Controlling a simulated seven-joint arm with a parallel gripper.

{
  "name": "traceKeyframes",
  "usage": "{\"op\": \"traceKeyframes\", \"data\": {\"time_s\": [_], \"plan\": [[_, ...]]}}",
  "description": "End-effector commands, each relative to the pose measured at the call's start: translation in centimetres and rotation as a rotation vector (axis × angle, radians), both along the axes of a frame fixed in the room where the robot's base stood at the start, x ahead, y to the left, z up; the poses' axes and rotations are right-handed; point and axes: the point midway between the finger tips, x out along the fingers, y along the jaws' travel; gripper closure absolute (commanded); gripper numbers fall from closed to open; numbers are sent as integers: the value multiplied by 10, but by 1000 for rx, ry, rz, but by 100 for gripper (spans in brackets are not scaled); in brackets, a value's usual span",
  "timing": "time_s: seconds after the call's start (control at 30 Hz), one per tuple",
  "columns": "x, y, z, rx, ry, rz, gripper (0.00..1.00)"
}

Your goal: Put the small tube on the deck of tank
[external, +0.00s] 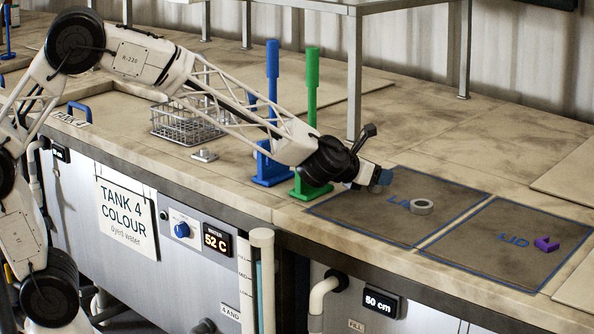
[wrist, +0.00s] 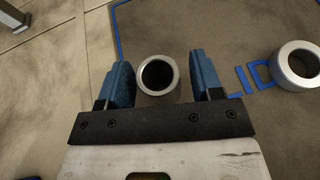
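In the wrist view a small grey tube (wrist: 142,89) stands upright, its dark bore facing the camera. My gripper (wrist: 160,72) is open, with blue pads on both sides of the tube. The left pad looks close to it, and a gap shows at the right pad. I cannot tell whether the pads are level with the tube or above it. In the external view my gripper (external: 376,177) is low over the left blue-outlined mat (external: 355,210), and the tube is hidden. The tank 4 front (external: 75,190) bears a "TANK 4 COLOUR" sign (external: 126,218), with deck (external: 232,185) above it.
A wider grey ring (external: 421,207) lies on the left mat, right of my gripper; it also shows in the wrist view (wrist: 281,66). A purple piece (external: 546,243) lies on the right mat. Blue (external: 272,75) and green (external: 312,75) posts and a wire basket (external: 187,124) stand left.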

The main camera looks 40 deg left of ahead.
Motion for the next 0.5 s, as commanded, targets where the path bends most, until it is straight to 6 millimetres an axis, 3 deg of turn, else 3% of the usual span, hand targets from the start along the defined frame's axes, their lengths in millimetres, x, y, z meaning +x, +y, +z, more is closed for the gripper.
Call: {"op": "traceKeyframes", "data": {"time_s": [0.5], "plan": [[-3, 0, 5, -1, -1, -1, 37]]}}
